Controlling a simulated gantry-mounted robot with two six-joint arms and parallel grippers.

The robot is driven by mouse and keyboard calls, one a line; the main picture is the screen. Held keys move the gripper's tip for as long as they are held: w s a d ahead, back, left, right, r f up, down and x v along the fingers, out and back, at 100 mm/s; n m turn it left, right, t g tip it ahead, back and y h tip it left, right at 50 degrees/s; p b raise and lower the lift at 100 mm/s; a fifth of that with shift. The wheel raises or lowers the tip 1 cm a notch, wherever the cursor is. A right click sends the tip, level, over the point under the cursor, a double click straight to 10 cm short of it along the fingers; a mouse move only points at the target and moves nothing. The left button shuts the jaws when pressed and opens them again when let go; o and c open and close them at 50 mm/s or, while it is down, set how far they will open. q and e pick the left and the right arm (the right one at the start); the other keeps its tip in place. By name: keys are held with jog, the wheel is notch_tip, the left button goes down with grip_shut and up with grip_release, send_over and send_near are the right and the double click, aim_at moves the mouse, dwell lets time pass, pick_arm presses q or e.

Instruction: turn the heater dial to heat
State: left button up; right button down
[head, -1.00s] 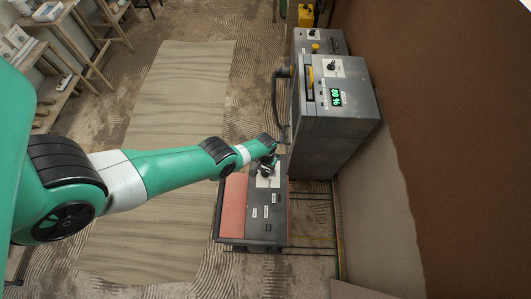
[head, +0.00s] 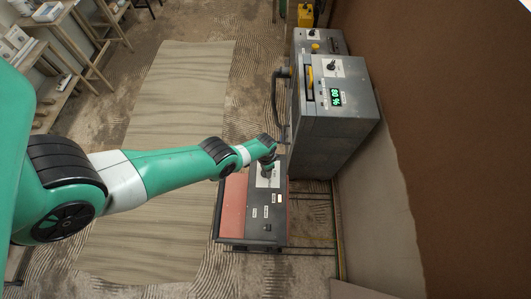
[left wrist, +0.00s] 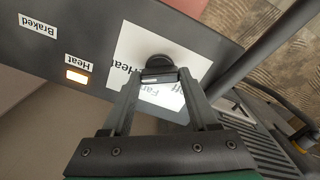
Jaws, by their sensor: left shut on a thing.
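The heater (head: 233,210) is a low box with a reddish side and a dark top panel, below the middle of the head view. My left gripper (left wrist: 158,78) is shut on the dark round dial (left wrist: 155,61), which stands on a white plate (left wrist: 122,50) printed with "Heat", "Fan" and a partly hidden word. The fingers hide part of the dial and its pointer. The lamp labelled "Heat" (left wrist: 77,76) glows pale orange. In the head view the left gripper (head: 267,170) is small over the panel's far end. The right gripper is not in view.
A tall grey cabinet (head: 315,150) with a green display reading 80 % stands just behind the heater. A label "Braked" (left wrist: 38,25) is on the heater panel. Wooden shelves (head: 75,50) stand at the upper left.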

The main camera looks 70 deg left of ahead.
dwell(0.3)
pick_arm(q)
jog(key=o, duration=1.4)
